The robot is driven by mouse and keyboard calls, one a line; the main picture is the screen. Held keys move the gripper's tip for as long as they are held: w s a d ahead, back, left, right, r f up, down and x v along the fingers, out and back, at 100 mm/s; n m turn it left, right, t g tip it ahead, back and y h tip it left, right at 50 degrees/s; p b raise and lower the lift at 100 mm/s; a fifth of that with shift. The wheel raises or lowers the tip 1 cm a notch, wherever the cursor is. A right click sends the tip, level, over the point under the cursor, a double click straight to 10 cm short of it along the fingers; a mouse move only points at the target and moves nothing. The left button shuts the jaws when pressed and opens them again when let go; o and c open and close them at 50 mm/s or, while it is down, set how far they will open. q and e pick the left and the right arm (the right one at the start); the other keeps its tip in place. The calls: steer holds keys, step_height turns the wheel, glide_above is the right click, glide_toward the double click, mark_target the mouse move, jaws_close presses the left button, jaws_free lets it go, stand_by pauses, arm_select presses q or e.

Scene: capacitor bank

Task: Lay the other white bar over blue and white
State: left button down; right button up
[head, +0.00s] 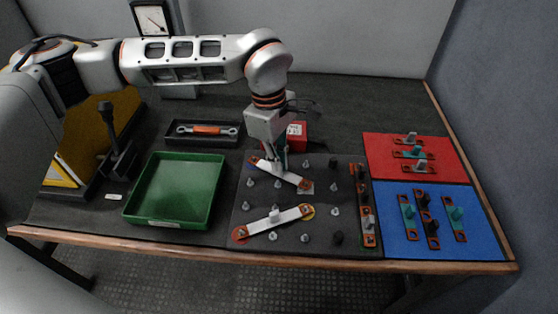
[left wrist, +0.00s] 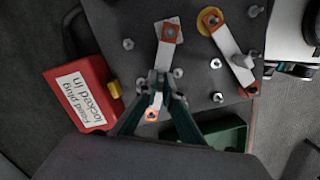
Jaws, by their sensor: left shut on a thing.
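My left gripper (head: 279,168) is shut on a white bar (head: 291,178) with orange ends, over the back left of the dark board (head: 318,214). In the left wrist view the gripper (left wrist: 160,92) grips the handle in the bar's middle. The bar's far end (left wrist: 168,34) is over a white square patch; its near end (left wrist: 152,115) shows between the fingers. Another white bar (head: 289,216) lies across the board's front, one end over a yellow round patch.
Several pegs stand up from the board. A red box (head: 297,130) stands close behind the gripper. A green tray (head: 150,190) is left, a black tool tray (head: 172,140) behind it. Red (head: 381,150) and blue (head: 396,247) mats with small bars are right.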

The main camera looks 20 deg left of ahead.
arm_select(q)
steer(key=shift+f, duration=0.15)
steer(key=c, duration=2.2)
jaws_free()
steer(key=shift+o, duration=0.5)
arm_select(e)
steer(key=shift+s+f, duration=0.1)
steer(key=shift+s, duration=0.2)
